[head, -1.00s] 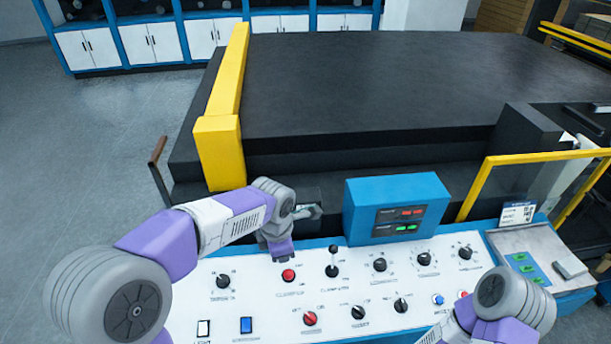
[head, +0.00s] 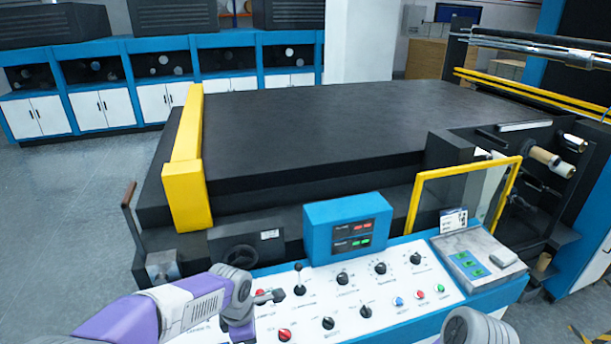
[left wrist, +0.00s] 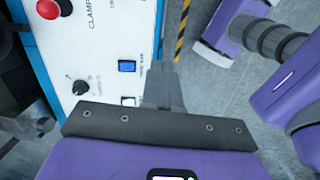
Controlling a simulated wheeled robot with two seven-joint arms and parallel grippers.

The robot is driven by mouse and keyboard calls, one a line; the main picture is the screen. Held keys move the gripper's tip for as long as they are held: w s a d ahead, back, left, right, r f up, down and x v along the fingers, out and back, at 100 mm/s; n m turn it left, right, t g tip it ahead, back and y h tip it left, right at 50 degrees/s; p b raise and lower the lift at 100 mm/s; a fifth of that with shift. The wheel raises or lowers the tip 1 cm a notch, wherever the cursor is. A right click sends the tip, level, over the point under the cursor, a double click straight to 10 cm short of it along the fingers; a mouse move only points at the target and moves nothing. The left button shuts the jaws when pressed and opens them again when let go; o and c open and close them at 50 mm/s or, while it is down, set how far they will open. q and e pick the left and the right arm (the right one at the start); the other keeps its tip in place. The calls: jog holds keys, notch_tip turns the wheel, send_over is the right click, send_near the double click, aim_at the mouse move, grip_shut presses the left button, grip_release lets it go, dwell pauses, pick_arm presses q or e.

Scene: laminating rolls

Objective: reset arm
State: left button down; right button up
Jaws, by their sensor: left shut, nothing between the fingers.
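My left arm comes in from the lower left in the head view. I cannot tell the height above the panel. Only a round grey joint of my right arm shows at the bottom right of the head view; its gripper is out of view.
A blue display box (head: 346,226) stands on the panel's back edge, with knobs and buttons in front. Behind it are a large black table (head: 310,130), a yellow guard (head: 187,160) and a yellow frame (head: 465,170). Open floor (head: 60,215) lies to the left.

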pick_arm(q)
jog(key=s+d+f+m+h+b, duration=0.1)
jog(key=s+f+m+b, duration=0.15)
jog(key=f, duration=0.55)
jog(key=s+f+m+g+h+b, duration=0.1)
jog(key=f+m, duration=0.3)
jog(key=f, duration=0.5)
jog(key=s+d+f+m+b, duration=0.15)
jog(key=f+m, duration=0.25)
jog(key=f, duration=0.4)
jog(key=s+f+m+h+b, duration=0.1)
jog(key=s+f+m+b, duration=0.2)
jog(key=s+f+m, duration=0.4)
jog(key=s+f, duration=0.4)
jog(key=f, duration=0.1)
jog(key=shift+s+d+f+h+b, duration=0.2)
jog(key=shift+s+d+h+b, duration=0.1)
jog(key=shift+s+d+b, duration=0.1)
pick_arm(e)
notch_tip(320, 180, down, 9)
jog(key=shift+w, duration=0.3)
jog(key=shift+f, duration=0.1)
